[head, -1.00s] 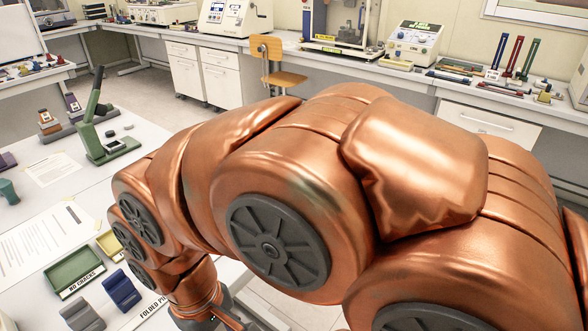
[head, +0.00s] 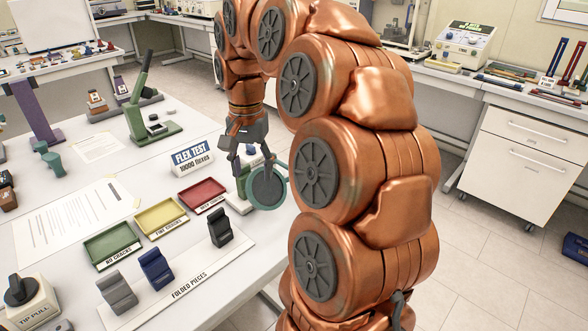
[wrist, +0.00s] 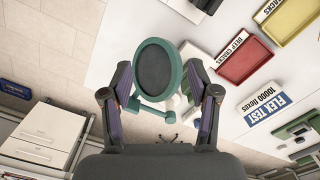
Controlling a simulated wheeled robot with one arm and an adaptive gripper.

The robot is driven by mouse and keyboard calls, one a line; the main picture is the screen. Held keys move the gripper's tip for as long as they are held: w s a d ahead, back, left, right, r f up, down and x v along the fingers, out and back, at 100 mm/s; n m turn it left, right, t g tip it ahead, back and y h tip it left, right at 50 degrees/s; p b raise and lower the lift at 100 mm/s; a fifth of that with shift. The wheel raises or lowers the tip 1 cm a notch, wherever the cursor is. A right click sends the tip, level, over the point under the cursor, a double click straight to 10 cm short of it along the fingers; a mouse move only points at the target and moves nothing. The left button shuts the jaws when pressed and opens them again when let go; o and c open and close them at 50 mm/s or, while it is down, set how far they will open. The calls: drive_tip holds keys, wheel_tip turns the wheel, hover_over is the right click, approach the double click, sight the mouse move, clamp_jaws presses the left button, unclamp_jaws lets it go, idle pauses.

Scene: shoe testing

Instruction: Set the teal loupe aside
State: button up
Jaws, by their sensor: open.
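The teal loupe (head: 268,188) has a large round dark lens in a teal ring and stands near the right edge of the white table. In the wrist view the loupe (wrist: 138,68) appears below my gripper, with its ring and a teal bar between the two fingers. My gripper (head: 252,170) points down over the loupe. Its fingers (wrist: 158,72) are spread on both sides and are not closed on it. Whether a finger touches the loupe is not clear. Part of the loupe's stand is hidden by the gripper.
A FLEX TEST sign (head: 192,157) stands just left of the loupe. Red (head: 201,194), yellow (head: 160,217) and green (head: 113,246) trays lie nearby, with folded pieces on a white board (head: 192,283). A green lever device (head: 150,130) stands behind. Bare tabletop lies around the printed sheets.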

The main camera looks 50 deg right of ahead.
drive_tip(key=d+m, duration=0.2)
drive_tip(key=d, duration=0.2)
drive_tip(key=w+d+m, duration=0.1)
drive_tip(key=d+m, duration=0.1)
drive_tip(key=d, duration=0.3)
drive_tip(key=d+m, duration=0.2)
drive_tip(key=d, duration=0.3)
drive_tip(key=shift+w+m+b, duration=0.15)
drive_tip(key=shift+m+b, duration=0.15)
drive_tip(key=shift+b, duration=0.05)
drive_tip(key=shift+d+f, duration=0.1)
drive_tip(key=shift+d, duration=0.05)
drive_tip(key=shift+f+p, duration=0.75)
drive_tip(key=shift+f, duration=3)
clamp_jaws()
